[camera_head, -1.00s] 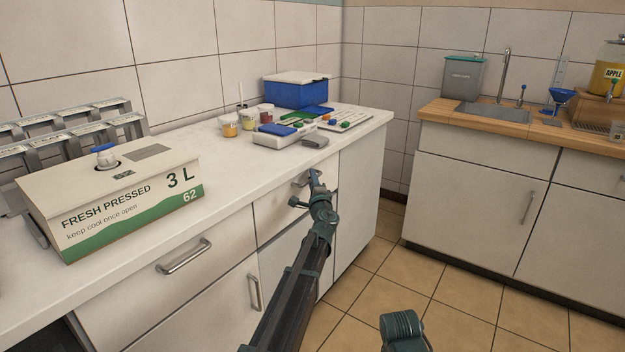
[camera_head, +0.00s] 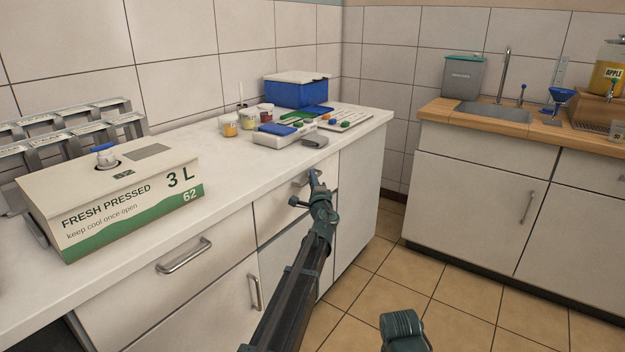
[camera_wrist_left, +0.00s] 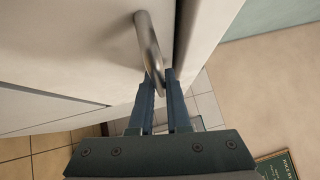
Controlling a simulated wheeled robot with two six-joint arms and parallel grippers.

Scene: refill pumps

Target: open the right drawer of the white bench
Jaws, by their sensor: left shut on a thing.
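The white bench (camera_head: 352,148) runs along the wall in the head view. Its right drawer (camera_head: 277,218) has a metal bar handle (camera_wrist_left: 150,50) and looks flush with the bench front. My left gripper (camera_head: 312,178) is at that handle. In the wrist view its two fingers (camera_wrist_left: 162,82) are shut on the lower end of the handle. The handle's far end is partly hidden by the gripper in the head view. The left drawer's handle (camera_head: 184,256) is free. My right gripper is not clearly seen; only part of my right arm shows at the bottom.
A juice carton box (camera_head: 120,205) stands on the bench at left. A wooden counter (camera_head: 480,122) with a sink is at right. The tiled floor between is clear.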

